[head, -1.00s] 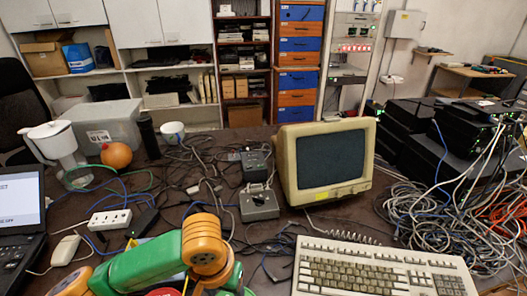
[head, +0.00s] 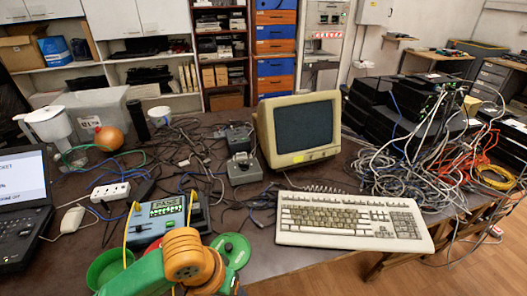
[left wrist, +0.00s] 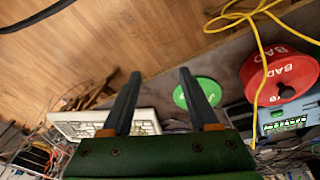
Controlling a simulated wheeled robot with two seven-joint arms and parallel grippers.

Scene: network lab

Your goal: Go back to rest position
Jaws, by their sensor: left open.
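My left arm (head: 150,275), green with orange joints, comes in at the bottom of the head view; its gripper is not visible there. In the left wrist view my left gripper (left wrist: 161,74) is open, with its two dark fingers apart and nothing between them. It points over the wooden floor (left wrist: 110,40) by the table edge. My right gripper is in neither view.
Near the arm are a tester with a lit display (head: 166,208), a yellow cable (head: 129,230), a green disc (head: 236,252) and a red "BAD" container (left wrist: 298,72). A keyboard (head: 350,219), monitor (head: 300,130) and tangled cables (head: 400,170) crowd the table. Floor is open at right.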

